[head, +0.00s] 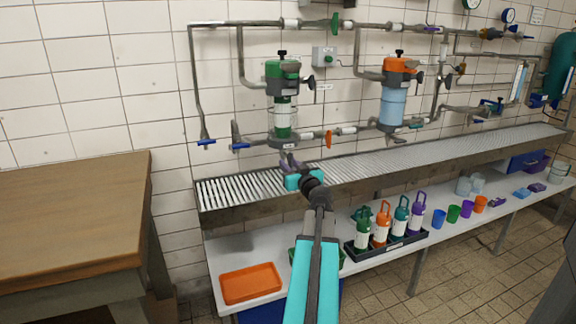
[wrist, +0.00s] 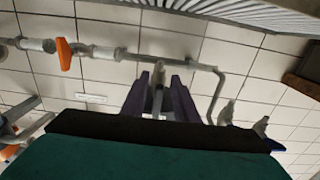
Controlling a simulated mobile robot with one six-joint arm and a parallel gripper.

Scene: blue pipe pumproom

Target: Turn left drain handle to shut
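My gripper (head: 290,165) is in front of and below the left filter housing (head: 283,97), over the slatted trough. In the wrist view its two purple fingers (wrist: 158,100) stand apart, with a narrow grey piece between them; I cannot tell whether they touch it. No drain handle is clearly identifiable at the fingers. Two blue lever handles, the left one (head: 205,142) and the right one (head: 240,146), sit on pipe ends left of my gripper. A blue part (wrist: 270,143) shows at the right of the wrist view. The dark gripper body hides much of that view.
An orange valve handle (head: 327,139) is just right of my gripper, also in the wrist view (wrist: 65,53). The slatted trough (head: 240,190) runs below the pipes. A wooden table (head: 70,215) stands left. Bottles and cups stand on the lower shelf (head: 245,245).

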